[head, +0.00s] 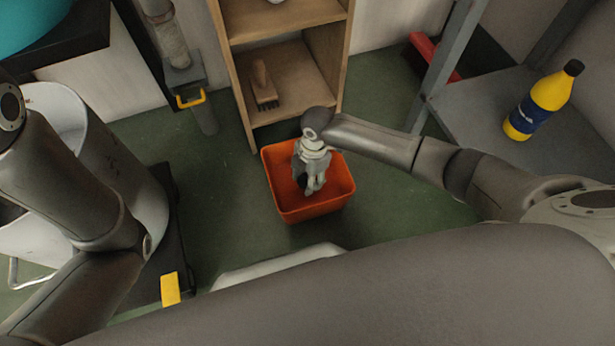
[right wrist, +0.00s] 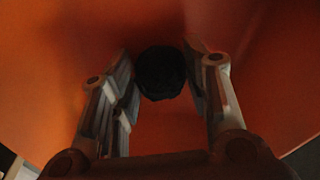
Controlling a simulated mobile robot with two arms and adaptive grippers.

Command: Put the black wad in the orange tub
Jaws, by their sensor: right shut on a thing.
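The orange tub (head: 334,205) stands on the green floor in front of the wooden shelf. My right gripper (head: 313,190) reaches down into the tub from above. In the right wrist view the black wad (right wrist: 160,73) is between the fingertips of my right gripper (right wrist: 160,85), which is shut on it. The orange walls of the tub (right wrist: 50,50) surround it there. I cannot tell whether the wad touches the tub's bottom. In the head view the wad is mostly hidden by the gripper. My left arm shows at the left, but its gripper is out of view.
A wooden shelf (head: 240,70) with a brush (head: 263,85) stands behind the tub. A grey rack (head: 470,105) with a yellow bottle (head: 543,100) is at the right. A white bin (head: 130,180) stands at the left. The green floor around the tub is clear.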

